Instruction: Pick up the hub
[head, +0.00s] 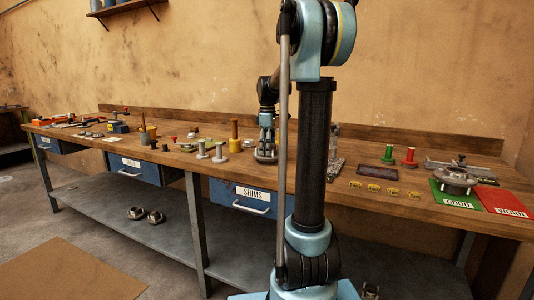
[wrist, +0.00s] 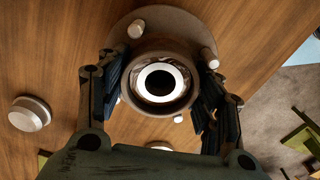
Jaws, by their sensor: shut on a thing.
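The hub (wrist: 178,24) is a dark round flange with studs and a raised centre with a bright ring around a black bore. It fills the upper middle of the wrist view. My gripper (wrist: 160,84) is shut on its raised centre, one ribbed finger pad on each side. In the head view my gripper (head: 266,142) points down over the bench, with the hub (head: 264,157) below the fingers. The hub's underside is hidden, so I cannot tell whether it touches the bench.
The wooden workbench (head: 340,178) holds pegs and small parts left of my gripper. A green GOOD mat (head: 450,199) with another hub-like part (head: 456,179) and a red WORN mat (head: 502,201) lie right. A blue SHIMS drawer (head: 242,199) hangs below. My arm hides some bench.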

